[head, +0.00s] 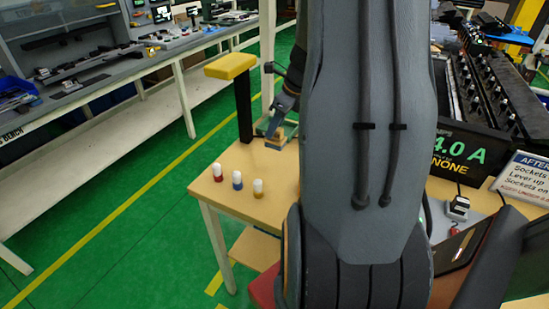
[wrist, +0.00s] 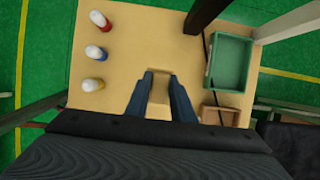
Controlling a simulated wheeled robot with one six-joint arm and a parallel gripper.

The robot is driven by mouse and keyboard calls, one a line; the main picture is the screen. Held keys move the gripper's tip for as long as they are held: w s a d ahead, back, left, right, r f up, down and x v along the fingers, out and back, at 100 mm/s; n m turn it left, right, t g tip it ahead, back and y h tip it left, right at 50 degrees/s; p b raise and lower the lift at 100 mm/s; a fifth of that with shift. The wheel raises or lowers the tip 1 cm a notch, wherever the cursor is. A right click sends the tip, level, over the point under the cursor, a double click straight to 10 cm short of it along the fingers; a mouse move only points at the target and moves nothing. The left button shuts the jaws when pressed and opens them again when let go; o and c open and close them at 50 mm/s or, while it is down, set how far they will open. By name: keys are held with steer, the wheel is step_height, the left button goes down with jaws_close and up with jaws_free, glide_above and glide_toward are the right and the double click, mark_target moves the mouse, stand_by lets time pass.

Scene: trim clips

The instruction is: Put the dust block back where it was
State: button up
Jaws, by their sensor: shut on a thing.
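A small tan block (wrist: 159,92), which I take for the dust block, is between the two dark blue fingers of my gripper (wrist: 160,78) in the wrist view. The fingers are shut on it from both sides. Its colour is close to that of the tabletop, so its edges are hard to make out. In the head view my gripper (head: 274,130) is low over the light wooden table (head: 225,163), beside a black post with a yellow top (head: 230,66). Whether the block touches the table is unclear. My arm hides much of the table.
The wrist view shows a green tray (wrist: 247,71) and a small brown tray (wrist: 237,117) to the right. Bare tabletop lies between bottles and gripper.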

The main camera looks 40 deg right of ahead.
mark_target(282, 133)
step_height(282, 133, down, 8)
steer(key=shift+f, duration=0.1)
stand_by(0.4)
steer(key=o, duration=0.9)
steer(key=b+v, duration=0.1)
steer(key=v, duration=1.1)
steer(key=s+a+n, duration=0.1)
steer(key=a+n, duration=0.9)
steer(key=s+a+n+g+h, duration=0.1)
steer(key=s+a+n, duration=0.1)
steer(key=a+n, duration=0.8)
steer(key=s+a+n+g, duration=0.1)
steer(key=s+a+n, duration=0.1)
steer(key=a+n, duration=0.8)
steer(key=shift+s+a+f+n+h, duration=0.1)
steer(key=shift+f+n+h, duration=0.3)
steer(key=shift+n, duration=0.3)
